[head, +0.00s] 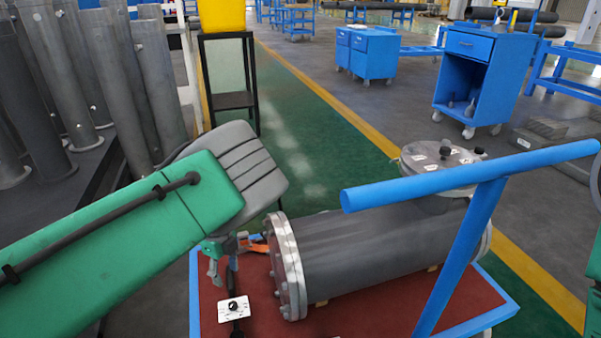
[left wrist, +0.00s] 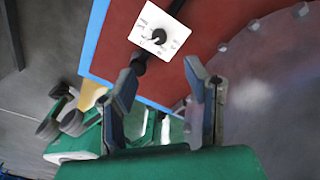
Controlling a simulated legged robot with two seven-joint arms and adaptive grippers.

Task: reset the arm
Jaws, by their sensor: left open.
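My left arm comes in from the left in the head view. My left gripper (head: 222,258) is low beside the left end of the flanged shell, partly hidden by its own wrist. In the left wrist view the left gripper's fingers (left wrist: 165,95) are spread apart, with nothing between the tips. The flanged shell (head: 380,245), a dark grey cylinder with a bolted flange, lies on its side on a red-topped cart (head: 360,322). Its flange face (left wrist: 275,110) fills the right of the left wrist view. My right gripper is not in view.
A white card with a black knob (head: 234,308) stands by the cart's left edge, and shows in the wrist view (left wrist: 160,35). A blue handle bar (head: 470,175) crosses over the shell. Grey pipes (head: 100,80) stand at the left. Blue cabinets (head: 480,75) stand behind on open floor.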

